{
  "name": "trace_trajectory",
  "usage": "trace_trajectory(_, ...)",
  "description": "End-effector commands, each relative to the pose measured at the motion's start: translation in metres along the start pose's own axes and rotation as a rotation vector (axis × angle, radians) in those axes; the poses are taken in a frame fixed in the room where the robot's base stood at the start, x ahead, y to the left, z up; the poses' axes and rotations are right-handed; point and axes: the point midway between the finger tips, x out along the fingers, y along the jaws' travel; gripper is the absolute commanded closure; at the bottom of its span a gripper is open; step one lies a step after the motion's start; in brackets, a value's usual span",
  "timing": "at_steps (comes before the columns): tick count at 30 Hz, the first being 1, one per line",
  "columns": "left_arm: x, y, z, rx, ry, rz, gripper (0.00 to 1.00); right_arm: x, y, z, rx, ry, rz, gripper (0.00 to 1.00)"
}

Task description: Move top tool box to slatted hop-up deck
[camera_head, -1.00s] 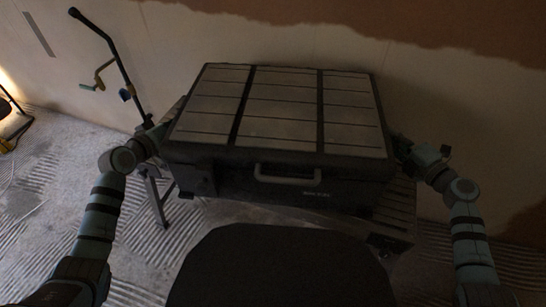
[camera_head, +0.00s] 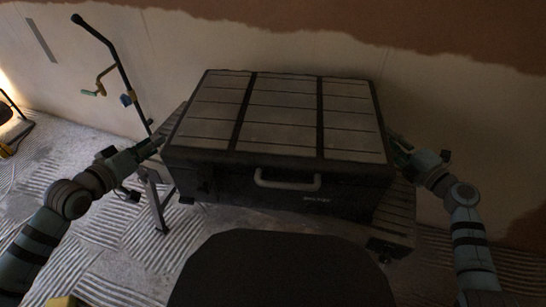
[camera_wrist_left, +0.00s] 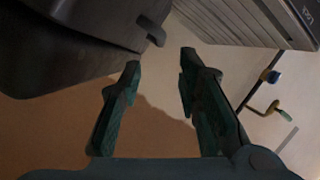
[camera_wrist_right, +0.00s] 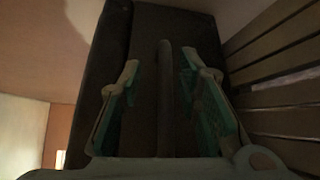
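The tool box (camera_head: 278,118), a black case with grey top panels and a front handle (camera_head: 288,182), rests flat on the slatted hop-up deck (camera_head: 400,212). My left gripper (camera_head: 158,143) is beside the box's left side, apart from it. In the left wrist view my left gripper (camera_wrist_left: 160,62) is open and empty, with the dark box (camera_wrist_left: 70,45) at upper left and deck slats (camera_wrist_left: 240,18) at upper right. In the right wrist view my right gripper (camera_wrist_right: 160,62) is open, its fingers either side of a dark side handle (camera_wrist_right: 165,100) on the box.
A black stand with a yellow-green hook (camera_head: 112,60) leans near the wall behind the deck's left end. A deck leg (camera_head: 155,205) stands on the ridged floor. A yellow item (camera_head: 62,301) shows at the bottom left.

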Motion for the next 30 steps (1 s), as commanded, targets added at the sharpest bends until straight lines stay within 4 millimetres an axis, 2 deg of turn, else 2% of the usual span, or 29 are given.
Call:
trace_trajectory(5, -0.005, 0.001, 0.000, -0.003, -0.001, 0.003, 0.69, -0.023, -0.001, 0.000, -0.004, 0.000, -0.003, 0.69)
trace_trajectory(12, -0.004, 0.001, 0.000, -0.003, -0.001, 0.003, 0.69, -0.090, -0.001, -0.001, -0.005, 0.002, -0.006, 0.69)
trace_trajectory(15, -0.004, 0.001, 0.000, -0.003, 0.000, 0.003, 0.69, -0.109, -0.001, -0.001, -0.003, 0.002, -0.004, 0.69)
trace_trajectory(19, -0.004, 0.001, 0.000, -0.003, 0.000, 0.002, 0.69, -0.119, 0.000, -0.001, 0.000, 0.001, -0.001, 0.69)
trace_trajectory(30, -0.004, 0.001, 0.000, -0.002, 0.000, 0.002, 0.69, -0.120, 0.001, -0.001, -0.001, 0.000, 0.000, 0.69)
